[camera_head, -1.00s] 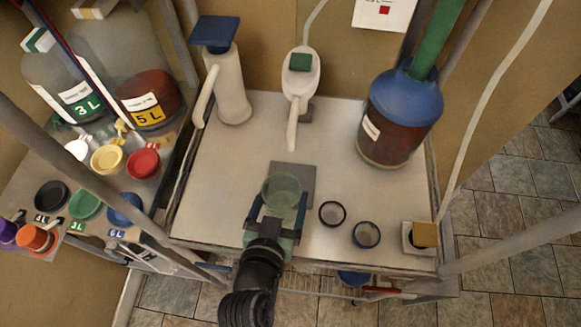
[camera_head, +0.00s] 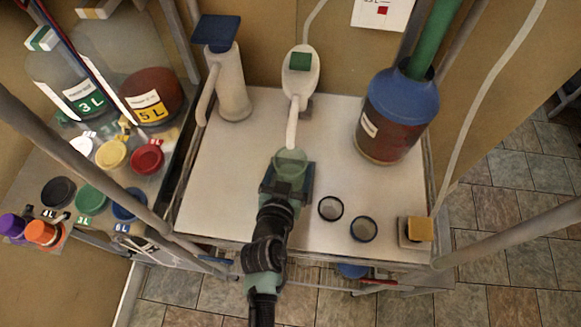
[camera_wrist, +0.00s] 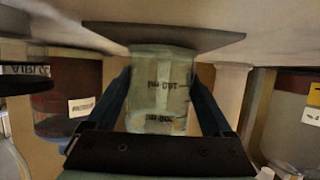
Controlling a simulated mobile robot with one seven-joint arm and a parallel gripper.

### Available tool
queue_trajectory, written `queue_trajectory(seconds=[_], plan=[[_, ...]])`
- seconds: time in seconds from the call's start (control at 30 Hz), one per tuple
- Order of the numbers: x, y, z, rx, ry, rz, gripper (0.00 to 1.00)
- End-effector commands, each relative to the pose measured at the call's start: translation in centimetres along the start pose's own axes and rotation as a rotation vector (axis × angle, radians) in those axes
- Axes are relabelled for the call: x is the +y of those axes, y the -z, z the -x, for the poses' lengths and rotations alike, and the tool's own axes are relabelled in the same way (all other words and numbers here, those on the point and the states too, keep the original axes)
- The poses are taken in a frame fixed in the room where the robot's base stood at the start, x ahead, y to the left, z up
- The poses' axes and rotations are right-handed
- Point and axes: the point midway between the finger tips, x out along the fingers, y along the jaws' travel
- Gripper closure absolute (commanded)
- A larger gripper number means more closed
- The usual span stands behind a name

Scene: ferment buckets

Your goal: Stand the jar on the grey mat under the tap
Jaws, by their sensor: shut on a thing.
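The clear greenish jar (camera_head: 291,160) is upright between the fingers of my gripper (camera_head: 287,180), directly below the tap's spout (camera_head: 292,128) in the head view. My gripper is shut on the jar's sides. The jar also shows in the wrist view (camera_wrist: 160,92), where the picture is upside down and its printed marks are inverted. The grey mat (camera_wrist: 195,38) lies at the jar's base in the wrist view. The jar and gripper hide most of the mat in the head view. I cannot tell whether the jar's base touches the mat.
A white dispenser with a blue top (camera_head: 232,90) stands left of the tap. A big blue-topped bottle of dark liquid (camera_head: 395,110) stands right. Two dark rings (camera_head: 331,208) (camera_head: 363,229) lie right of my gripper. The bench between tap and bottle is clear.

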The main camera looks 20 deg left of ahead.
Motion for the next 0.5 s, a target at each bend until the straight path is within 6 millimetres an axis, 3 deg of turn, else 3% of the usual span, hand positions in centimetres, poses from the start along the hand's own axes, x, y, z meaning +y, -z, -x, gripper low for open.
queue_trajectory(seconds=[0.17,0.2,0.27,0.5], plan=[[-0.01,-0.29,-0.14,0.001,0.0,0.0,0.91],[0.0,-0.31,-0.1,0.0,0.0,0.0,0.11],[-0.01,-0.24,-0.07,-0.001,0.0,0.0,0.0],[0.0,-0.19,-0.04,-0.001,0.0,0.0,0.0]])
